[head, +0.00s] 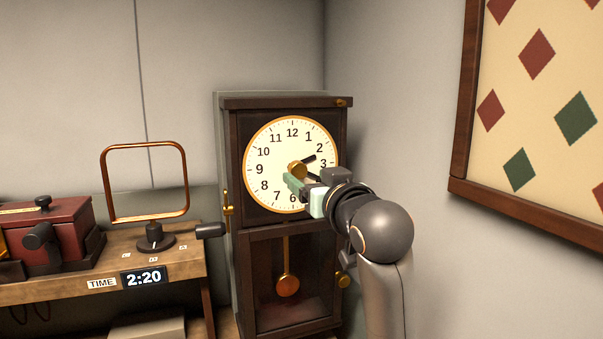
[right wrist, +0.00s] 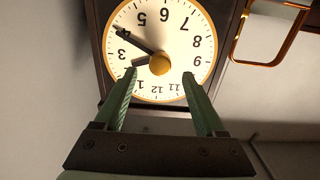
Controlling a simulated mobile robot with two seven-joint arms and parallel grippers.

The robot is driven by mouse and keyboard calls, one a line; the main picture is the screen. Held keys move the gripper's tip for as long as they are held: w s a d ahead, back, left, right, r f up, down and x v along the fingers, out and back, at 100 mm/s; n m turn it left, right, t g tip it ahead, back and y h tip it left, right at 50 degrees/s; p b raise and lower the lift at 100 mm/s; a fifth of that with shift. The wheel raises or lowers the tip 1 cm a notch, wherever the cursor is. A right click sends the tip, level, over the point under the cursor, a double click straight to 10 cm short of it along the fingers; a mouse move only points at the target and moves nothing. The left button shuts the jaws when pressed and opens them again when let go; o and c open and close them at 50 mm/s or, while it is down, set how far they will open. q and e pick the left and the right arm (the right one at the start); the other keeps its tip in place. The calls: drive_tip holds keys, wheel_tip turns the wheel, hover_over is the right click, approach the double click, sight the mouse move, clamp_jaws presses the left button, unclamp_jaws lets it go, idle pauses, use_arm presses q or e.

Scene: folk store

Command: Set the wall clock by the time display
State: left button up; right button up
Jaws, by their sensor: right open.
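The wall clock (head: 281,215) is a tall dark wooden case with a round cream face. Its short hand (head: 309,159) points near the 2, and its long hand (right wrist: 138,41) points at about the 4 in the right wrist view. A gold knob (head: 297,169) sits at the face's centre. The time display (head: 144,278) on the bench edge reads 2:20. My right gripper (head: 292,184) is open in front of the face and partly hides its lower right. In the wrist view its green fingers (right wrist: 160,75) stand either side of the knob, without visible grip. My left gripper is not in view.
A pendulum (head: 287,286) hangs behind the clock's lower door. A diamond-patterned framed board (head: 545,100) is on the right wall.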

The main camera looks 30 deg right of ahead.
sight(300, 171)
drive_tip(key=shift+x, duration=2.1)
drive_tip(key=shift+w, duration=0.1)
drive_tip(key=shift+c, duration=0.4)
drive_tip(key=c, duration=0.8)
drive_tip(key=shift+o, duration=0.2)
